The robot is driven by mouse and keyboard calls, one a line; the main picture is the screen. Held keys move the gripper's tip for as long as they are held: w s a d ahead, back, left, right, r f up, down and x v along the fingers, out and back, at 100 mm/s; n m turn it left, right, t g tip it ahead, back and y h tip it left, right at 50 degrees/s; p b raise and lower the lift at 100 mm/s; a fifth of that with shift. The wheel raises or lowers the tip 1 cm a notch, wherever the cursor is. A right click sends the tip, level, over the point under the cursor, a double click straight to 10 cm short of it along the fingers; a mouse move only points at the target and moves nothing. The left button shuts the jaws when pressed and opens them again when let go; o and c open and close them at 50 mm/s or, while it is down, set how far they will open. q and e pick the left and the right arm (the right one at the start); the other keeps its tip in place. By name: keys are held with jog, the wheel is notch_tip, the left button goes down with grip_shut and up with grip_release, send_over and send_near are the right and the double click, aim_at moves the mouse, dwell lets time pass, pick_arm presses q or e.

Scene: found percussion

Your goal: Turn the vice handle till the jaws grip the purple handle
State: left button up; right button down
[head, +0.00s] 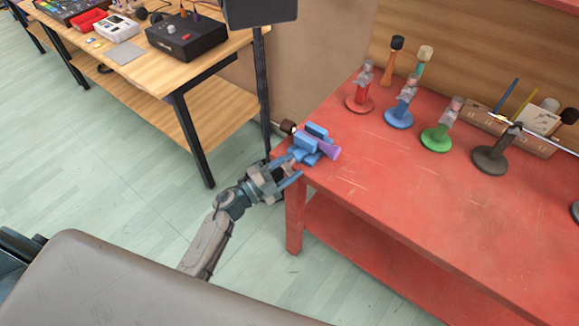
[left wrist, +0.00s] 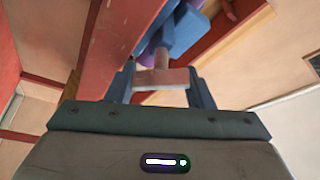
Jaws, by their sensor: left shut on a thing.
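The blue vice (head: 306,155) sits at the near left corner of the red bench; its blue body also shows in the left wrist view (left wrist: 184,30). The purple handle (head: 328,151) lies across the vice between its blue jaws, its wide end pointing right and a dark round head (head: 288,126) at the other end. I cannot tell whether the jaws touch it. My left gripper (head: 290,169) is at the bench's edge, shut on the vice handle, a pale pinkish bar (left wrist: 162,79) seen between the fingers in the left wrist view. My right gripper is not in view.
Red (head: 359,101), blue (head: 398,119), green (head: 436,138) and dark (head: 491,160) stands line the back of the red bench (head: 400,195). A wooden rack (head: 480,116) stands behind. A wooden table (head: 128,60) with electronic boxes is at left. The bench's front is clear.

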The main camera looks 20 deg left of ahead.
pick_arm(q)
jog(key=shift+a+f, duration=0.15)
jog(key=shift+f, duration=0.15)
dwell(0.6)
